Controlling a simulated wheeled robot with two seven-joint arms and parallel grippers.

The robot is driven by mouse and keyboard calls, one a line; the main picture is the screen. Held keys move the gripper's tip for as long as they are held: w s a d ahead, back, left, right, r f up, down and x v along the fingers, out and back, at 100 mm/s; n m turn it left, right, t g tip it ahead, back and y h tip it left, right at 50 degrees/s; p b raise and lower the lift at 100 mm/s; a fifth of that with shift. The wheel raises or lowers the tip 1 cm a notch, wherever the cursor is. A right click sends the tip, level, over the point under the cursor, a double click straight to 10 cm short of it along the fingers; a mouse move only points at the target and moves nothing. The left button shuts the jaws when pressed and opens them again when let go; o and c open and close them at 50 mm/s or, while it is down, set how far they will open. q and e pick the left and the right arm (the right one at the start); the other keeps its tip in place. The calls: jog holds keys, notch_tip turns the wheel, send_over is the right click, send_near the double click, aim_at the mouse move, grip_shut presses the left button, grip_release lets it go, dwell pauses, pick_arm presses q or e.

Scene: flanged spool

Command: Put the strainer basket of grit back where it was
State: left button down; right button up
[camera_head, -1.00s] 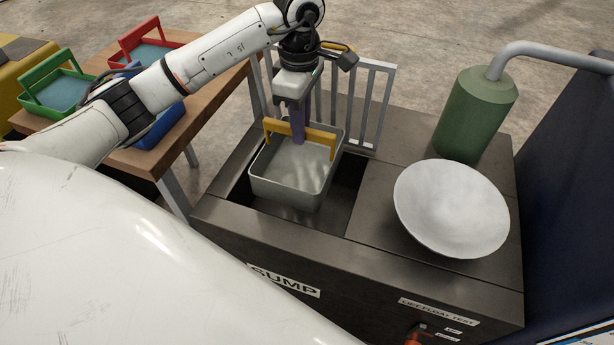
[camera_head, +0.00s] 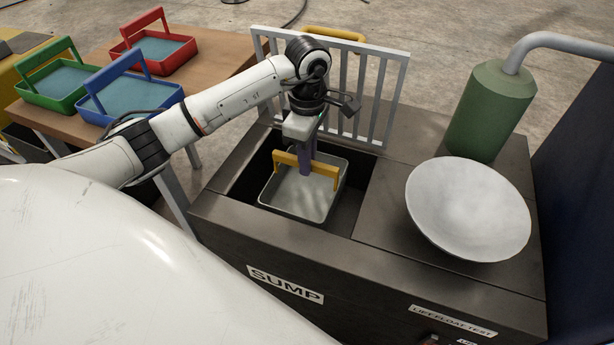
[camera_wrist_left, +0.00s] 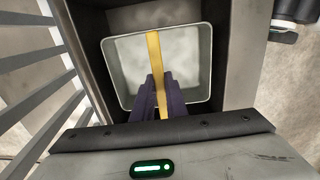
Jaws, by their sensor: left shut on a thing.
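The strainer basket (camera_head: 300,196) is a pale grey square tub with a yellow bar handle (camera_head: 290,160). It sits inside the dark rectangular opening of the sump (camera_head: 245,187), its rim around or a little below the top. Its inside looks pale and mottled; I cannot tell how much is grit. My left gripper (camera_head: 306,170) is shut on the yellow handle from above. In the left wrist view the purple fingers (camera_wrist_left: 160,98) pinch the handle, and the basket (camera_wrist_left: 195,60) shows below. Whether the basket touches the bottom is hidden. My right gripper is not in view.
A grey slatted rack (camera_head: 385,95) stands behind the opening. A white bowl (camera_head: 468,208) and a green cylinder with a pipe (camera_head: 490,115) are to the right. A wooden table (camera_head: 90,118) at left holds red, green and blue trays.

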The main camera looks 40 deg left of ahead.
pick_arm(q)
notch_tip(320, 180, down, 5)
jog(key=shift+f+b, duration=0.2)
jog(key=shift+b, duration=0.4)
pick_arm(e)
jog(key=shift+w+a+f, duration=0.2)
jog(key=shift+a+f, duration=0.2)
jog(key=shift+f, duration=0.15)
pick_arm(q)
jog(key=shift+f, duration=0.15)
jog(key=c, duration=1.8)
grip_release()
jog(key=shift+o, duration=0.2)
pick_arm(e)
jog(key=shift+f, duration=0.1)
